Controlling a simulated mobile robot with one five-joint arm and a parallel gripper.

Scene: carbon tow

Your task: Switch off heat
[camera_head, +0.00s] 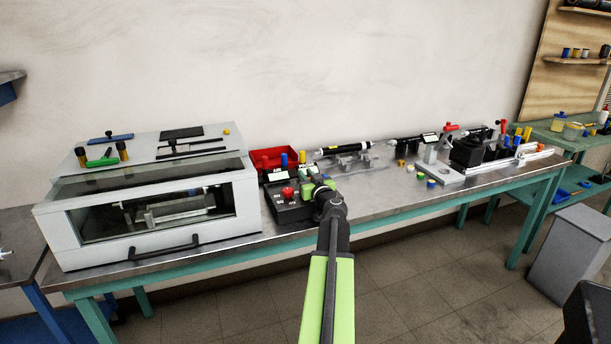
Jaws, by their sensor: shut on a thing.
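A black control box (293,214) sits on the bench beside the white enclosure. A red button (287,193) is on its top, with a pale label (278,175) behind it. My gripper (311,186) is at the right part of the box top, to the right of the red button. Its jaws are shut on a small part at the box's top, mostly hidden by my wrist. Which control this is, and its setting, I cannot tell.
A white enclosure (160,243) with a dark window and front handle stands at left, tools on its lid. A red bin (272,158) is behind the box. Fixtures and a black machine block (468,154) stand to the right on the metal bench (395,197). A grey cabinet (572,255) stands on the floor at right.

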